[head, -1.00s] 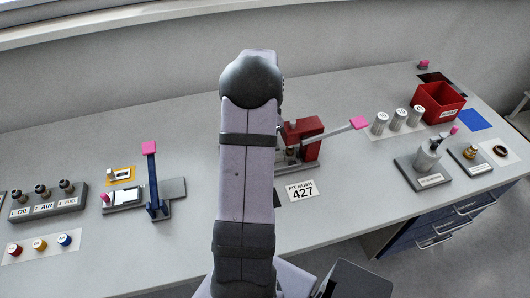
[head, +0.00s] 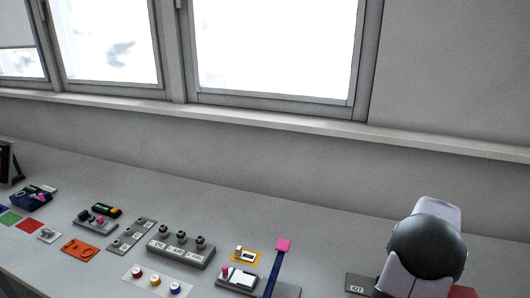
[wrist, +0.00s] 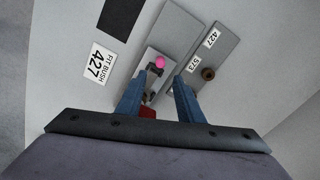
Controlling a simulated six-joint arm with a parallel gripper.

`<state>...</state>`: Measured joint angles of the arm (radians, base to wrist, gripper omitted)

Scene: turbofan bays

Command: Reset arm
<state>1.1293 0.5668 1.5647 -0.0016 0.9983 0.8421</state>
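My arm (head: 428,250) shows at the lower right of the head view, with its end out of that picture. My gripper (wrist: 160,90) shows in the wrist view as two blue fingers. They are apart, with nothing held between their tips. Below the tips, a pink knob (wrist: 159,62) stands on a narrow grey plate. A small red part (wrist: 148,112) shows between the fingers lower down, mostly hidden.
A FIT BUSH 427 card (wrist: 97,65) and a grey block marked 427 and 573 (wrist: 211,45) with a bronze bush (wrist: 208,73) flank the fingers. In the head view, a pink-tipped blue lever (head: 276,262) stands left of my arm, and a grey OIL/AIR block (head: 180,251) is farther left.

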